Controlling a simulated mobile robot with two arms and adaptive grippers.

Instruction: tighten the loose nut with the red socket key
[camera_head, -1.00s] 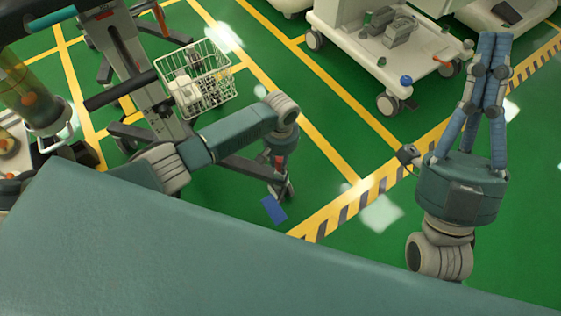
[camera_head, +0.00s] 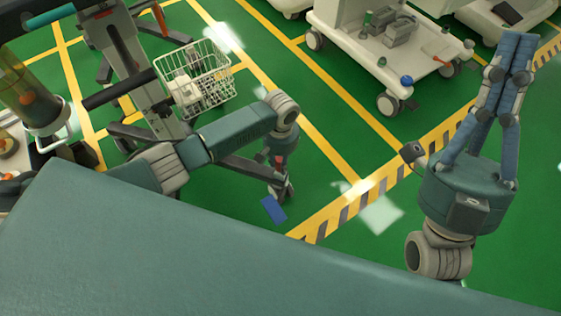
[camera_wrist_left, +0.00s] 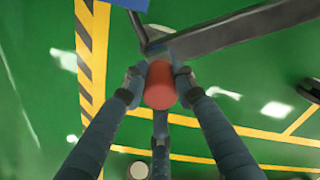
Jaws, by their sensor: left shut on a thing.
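My left gripper (camera_head: 280,180) reaches down beside the dark leg of the stand. Its fingers are shut on a red-ended piece that looks like the red socket key (camera_wrist_left: 160,85); a bit of red also shows in the head view (camera_head: 279,161). The key's far end is hidden, so I cannot tell whether it touches a nut. I cannot make out the loose nut. My right gripper (camera_head: 518,45) is raised over the floor at the right, its blue fingers close together, with nothing seen in it.
The stand's dark leg (camera_wrist_left: 240,30) lies close to my left gripper. A blue card (camera_head: 273,209) lies on the green floor. A white wire basket (camera_head: 207,72) hangs on the stand. A white cart (camera_head: 350,45) stands at the back. The floor between is mostly clear.

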